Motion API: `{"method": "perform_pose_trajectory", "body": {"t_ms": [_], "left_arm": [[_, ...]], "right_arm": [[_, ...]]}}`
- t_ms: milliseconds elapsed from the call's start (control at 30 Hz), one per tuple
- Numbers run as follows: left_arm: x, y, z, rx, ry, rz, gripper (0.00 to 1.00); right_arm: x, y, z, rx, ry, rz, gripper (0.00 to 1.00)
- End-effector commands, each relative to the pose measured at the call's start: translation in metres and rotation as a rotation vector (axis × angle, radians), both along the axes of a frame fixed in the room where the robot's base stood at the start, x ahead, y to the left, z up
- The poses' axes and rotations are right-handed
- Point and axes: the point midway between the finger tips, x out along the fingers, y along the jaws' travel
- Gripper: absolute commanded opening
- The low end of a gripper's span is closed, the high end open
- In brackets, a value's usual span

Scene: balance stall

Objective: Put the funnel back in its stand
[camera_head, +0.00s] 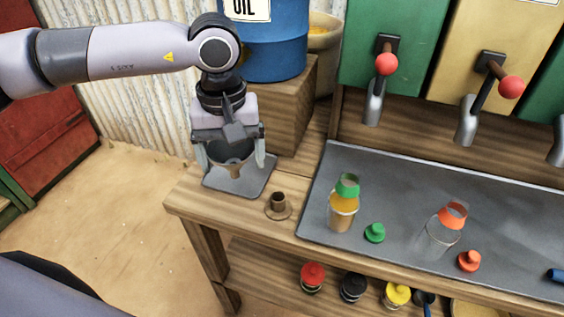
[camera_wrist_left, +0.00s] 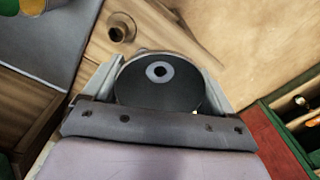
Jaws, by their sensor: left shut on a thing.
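The funnel (camera_head: 233,168) is a grey cone held between the two fingers of my left gripper (camera_head: 231,157), above or at the dark grey mat on the left end of the counter. In the left wrist view I look down into the funnel (camera_wrist_left: 160,98) and see its round hole. Whether its spout touches the mat is hidden. The stand (camera_head: 278,204) looks like a small brown hollow post on a round base. It is apart from the funnel, to its right and nearer the counter's front edge. It also shows empty in the left wrist view (camera_wrist_left: 120,28).
The grey mat (camera_head: 257,186) lies under the gripper. A wooden block (camera_head: 292,110) with a blue oil drum (camera_head: 275,45) stands close behind. A filled cup (camera_head: 343,212) with a green ring and a clear cup (camera_head: 440,236) with an orange ring stand on the dark tray (camera_head: 395,195).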

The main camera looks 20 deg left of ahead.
Motion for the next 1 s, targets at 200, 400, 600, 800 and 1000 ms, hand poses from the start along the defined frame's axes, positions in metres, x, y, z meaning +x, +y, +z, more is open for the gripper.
{"method": "perform_pose_trajectory", "body": {"t_ms": [200,400,600,800,1000], "left_arm": [[0.014,-0.015,-0.011,-0.002,-0.011,0.431,0.57],[0.023,-0.029,-0.015,-0.008,-0.014,0.827,0.57],[0.03,-0.043,-0.019,-0.015,-0.014,1.221,0.57],[0.035,-0.055,-0.022,-0.017,-0.006,1.568,0.57],[0.037,-0.063,-0.022,-0.016,0.0,1.771,0.57]], "right_arm": [[0.002,0.004,-0.022,0.01,0.003,0.004,1.0],[0.002,0.009,-0.039,0.021,0.009,0.011,1.0],[0.005,0.011,-0.054,0.026,0.006,0.014,1.0],[0.007,0.01,-0.066,0.026,0.009,0.015,1.0],[0.009,0.011,-0.069,0.031,0.005,0.015,1.0]]}}
